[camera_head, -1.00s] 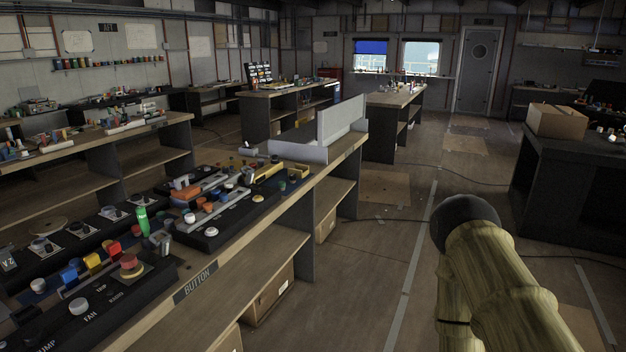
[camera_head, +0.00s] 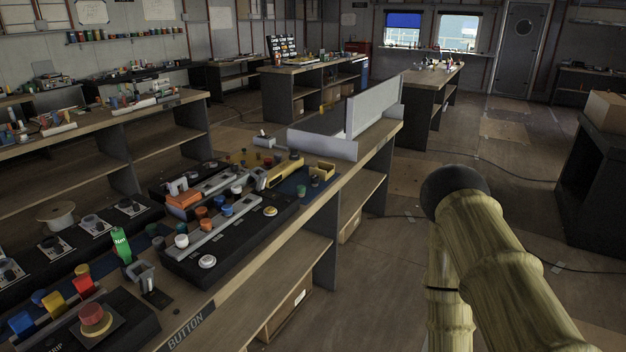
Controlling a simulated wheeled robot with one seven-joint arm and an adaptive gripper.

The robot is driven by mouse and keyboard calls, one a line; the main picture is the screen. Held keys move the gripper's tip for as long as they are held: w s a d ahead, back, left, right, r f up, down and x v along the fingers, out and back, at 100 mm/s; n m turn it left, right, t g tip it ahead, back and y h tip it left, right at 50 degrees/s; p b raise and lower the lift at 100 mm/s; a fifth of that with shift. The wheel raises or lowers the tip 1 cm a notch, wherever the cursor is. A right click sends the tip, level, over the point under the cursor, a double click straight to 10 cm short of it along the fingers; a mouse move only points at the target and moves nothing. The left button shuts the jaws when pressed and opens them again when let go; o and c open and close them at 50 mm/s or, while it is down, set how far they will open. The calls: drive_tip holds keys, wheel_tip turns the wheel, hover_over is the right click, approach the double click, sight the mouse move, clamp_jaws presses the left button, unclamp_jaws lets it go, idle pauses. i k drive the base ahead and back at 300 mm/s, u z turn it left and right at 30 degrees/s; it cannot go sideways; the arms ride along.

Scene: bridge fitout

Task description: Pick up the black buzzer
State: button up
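I cannot pick out the black buzzer with certainty among the many small parts in the head view. The nearest workbench (camera_head: 222,318), labelled BUTTON, carries black panels with coloured buttons and knobs. A black panel (camera_head: 237,240) with orange, blue and white knobs lies in its middle. A red mushroom button (camera_head: 95,318) is at the near left. Several dark round knobs on pale plates, such as one dark knob (camera_head: 92,222), stand along the left side. My arm shows at the right, over the aisle and apart from the bench. My gripper is not in view.
A grey upright panel (camera_head: 375,105) stands at the bench's far end. A white spool (camera_head: 56,214) and a green bottle (camera_head: 121,245) are on the bench. Another bench (camera_head: 160,106) runs behind it. The floor aisle (camera_head: 400,262) on the right is mostly clear, with cables. A cardboard box (camera_head: 606,110) sits at the far right.

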sight(314, 179)
drive_tip(key=z, duration=1.45)
drive_tip(key=i, duration=0.95)
drive_tip(key=u, duration=1.55)
